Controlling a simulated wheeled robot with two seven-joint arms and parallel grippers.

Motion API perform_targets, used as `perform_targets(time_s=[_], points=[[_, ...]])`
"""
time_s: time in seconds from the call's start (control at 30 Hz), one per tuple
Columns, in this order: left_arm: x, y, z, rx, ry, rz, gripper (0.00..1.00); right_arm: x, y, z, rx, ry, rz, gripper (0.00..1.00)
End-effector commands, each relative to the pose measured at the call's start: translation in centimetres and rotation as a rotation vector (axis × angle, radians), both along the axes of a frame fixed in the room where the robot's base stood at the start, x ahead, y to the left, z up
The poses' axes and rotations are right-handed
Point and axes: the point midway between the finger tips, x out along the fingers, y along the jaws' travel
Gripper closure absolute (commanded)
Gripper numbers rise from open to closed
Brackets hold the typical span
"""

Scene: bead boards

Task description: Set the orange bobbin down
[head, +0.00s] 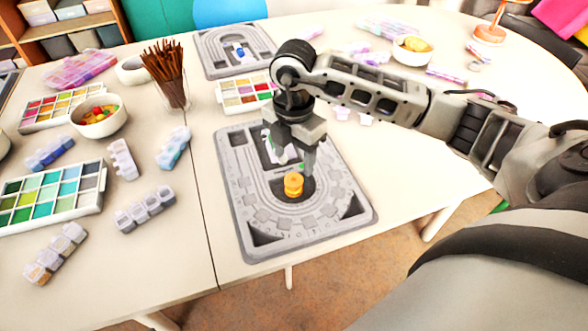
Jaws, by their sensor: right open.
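The orange bobbin (293,185) stands upright in the inner oval well of the near grey bead board (250,237). My right gripper (294,160) comes in from the right and points down over the board, just behind and above the bobbin. Its jaws are open, with one finger on each side. No part of the bobbin is clearly gripped; whether a finger touches it I cannot tell. A small green and white item lies partly hidden behind the gripper on the board. My left gripper is not in view.
A second bead board (215,55) lies at the back. Bead palettes (95,205), a bowl of beads (98,116) and a glass of brown sticks (170,75) stand to the left. Small bead boxes (145,208) lie between. The table right of the near board is clear.

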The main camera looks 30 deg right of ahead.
Motion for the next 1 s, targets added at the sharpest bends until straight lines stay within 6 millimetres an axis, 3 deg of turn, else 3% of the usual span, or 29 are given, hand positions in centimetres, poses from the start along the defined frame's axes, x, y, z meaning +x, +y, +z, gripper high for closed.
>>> perform_targets(time_s=[0.1,0.3,1.0], points=[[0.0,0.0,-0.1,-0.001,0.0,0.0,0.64,0.1,0.0,2.5,-0.001,-0.004,0.001,0.42],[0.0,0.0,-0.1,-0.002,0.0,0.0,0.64,0.0,0.0,4.8,-0.001,-0.001,0.001,0.42],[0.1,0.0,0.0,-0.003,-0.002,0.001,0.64,-0.1,0.0,5.3,-0.001,0.002,0.001,0.42]])
